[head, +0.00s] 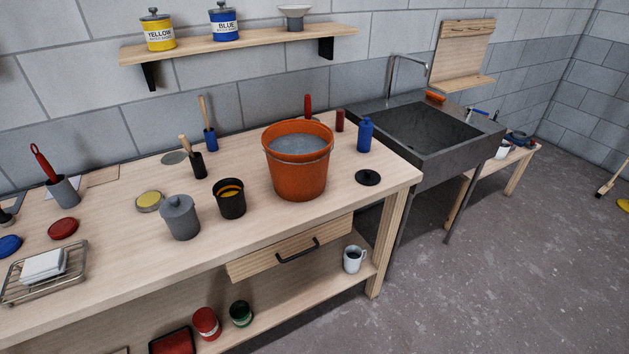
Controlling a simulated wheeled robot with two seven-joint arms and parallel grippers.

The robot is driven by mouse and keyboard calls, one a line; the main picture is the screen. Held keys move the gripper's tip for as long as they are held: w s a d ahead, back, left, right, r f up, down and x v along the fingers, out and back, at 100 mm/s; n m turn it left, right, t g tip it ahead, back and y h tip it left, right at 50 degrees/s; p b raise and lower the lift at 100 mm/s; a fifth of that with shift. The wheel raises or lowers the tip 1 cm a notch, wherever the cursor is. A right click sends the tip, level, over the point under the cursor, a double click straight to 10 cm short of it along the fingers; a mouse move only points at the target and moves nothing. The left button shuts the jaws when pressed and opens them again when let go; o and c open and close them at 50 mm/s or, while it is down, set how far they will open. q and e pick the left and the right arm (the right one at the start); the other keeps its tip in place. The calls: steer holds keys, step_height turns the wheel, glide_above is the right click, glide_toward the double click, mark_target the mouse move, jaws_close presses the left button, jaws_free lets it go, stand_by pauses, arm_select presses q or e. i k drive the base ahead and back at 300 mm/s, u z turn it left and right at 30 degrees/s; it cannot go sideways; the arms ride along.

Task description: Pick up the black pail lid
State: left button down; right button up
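A flat round black lid with a small knob, which looks like the black pail lid (368,178), lies on the wooden workbench (330,218) near its right end. It is right of the large orange bucket (297,177) and apart from it. A small open black pail (231,203) with something yellow-orange inside stands left of the bucket. Neither of my grippers is in view.
A blue bottle (365,135) stands behind the lid. A grey lidded pot (180,218) stands left of the black pail. A drawer (290,247) is under the bench top. A dark sink (425,130) adjoins the bench's right end. Bench surface around the lid is clear.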

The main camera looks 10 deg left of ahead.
mark_target(366, 177)
steer(key=z, duration=0.4)
steer(key=k, duration=0.45)
steer(key=z, duration=0.75)
steer(key=i, duration=0.85)
steer(key=u, duration=1.2)
steer(key=i, duration=0.5)
steer(key=u, duration=0.45)
